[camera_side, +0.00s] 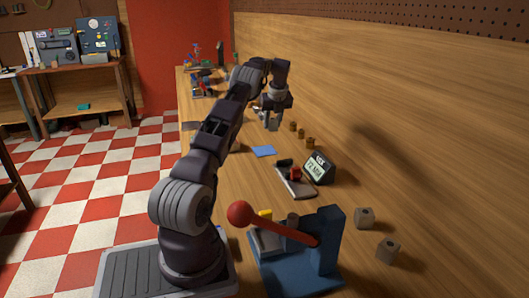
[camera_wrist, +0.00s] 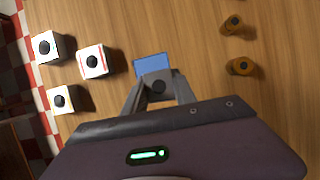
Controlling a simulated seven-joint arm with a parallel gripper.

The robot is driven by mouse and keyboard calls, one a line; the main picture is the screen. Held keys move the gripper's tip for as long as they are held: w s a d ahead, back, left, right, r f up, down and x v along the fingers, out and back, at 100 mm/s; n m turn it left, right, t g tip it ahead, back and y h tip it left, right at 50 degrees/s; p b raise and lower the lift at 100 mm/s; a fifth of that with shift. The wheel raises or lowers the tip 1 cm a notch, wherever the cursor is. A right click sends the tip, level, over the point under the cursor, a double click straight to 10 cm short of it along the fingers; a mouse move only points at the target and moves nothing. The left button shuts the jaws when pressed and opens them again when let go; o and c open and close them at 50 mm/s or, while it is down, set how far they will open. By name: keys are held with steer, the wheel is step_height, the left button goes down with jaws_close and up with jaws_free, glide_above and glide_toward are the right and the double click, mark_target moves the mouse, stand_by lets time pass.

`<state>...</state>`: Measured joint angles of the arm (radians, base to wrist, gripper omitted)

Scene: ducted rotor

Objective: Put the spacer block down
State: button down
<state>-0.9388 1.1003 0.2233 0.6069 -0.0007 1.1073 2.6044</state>
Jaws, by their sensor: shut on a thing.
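The spacer block is a grey block with a dark round hole in its top. In the wrist view the spacer block (camera_wrist: 158,87) sits between the two fingertips of my gripper (camera_wrist: 157,90), which is shut on it. In the side view my gripper (camera_side: 273,119) points down over the far part of the bench, and the block is too small there to make out clearly. A flat blue pad (camera_wrist: 152,65) lies just beyond the block in the wrist view, partly covered by it. The blue pad (camera_side: 264,151) looks bare in the side view.
Brown knobbed pieces (camera_side: 301,133) stand right of my gripper. White blocks with dark holes (camera_wrist: 93,60) are left in the wrist view. Nearer are a display (camera_side: 319,168), a blue press (camera_side: 327,250) with a red ball lever (camera_side: 240,213), and two loose grey blocks (camera_side: 365,217).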

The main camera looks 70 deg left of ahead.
mark_target(263, 149)
steer(key=a+f, duration=0.1)
steer(key=f, duration=0.2)
steer(key=s+f, duration=0.1)
steer(key=f, duration=0.2)
steer(key=s+a+f, duration=0.1)
steer(key=f, duration=0.3)
steer(key=shift+s+a, duration=0.15)
steer(key=shift+a, duration=0.2)
steer(key=shift+f, duration=0.15)
steer(key=c, duration=1)
jaws_free()
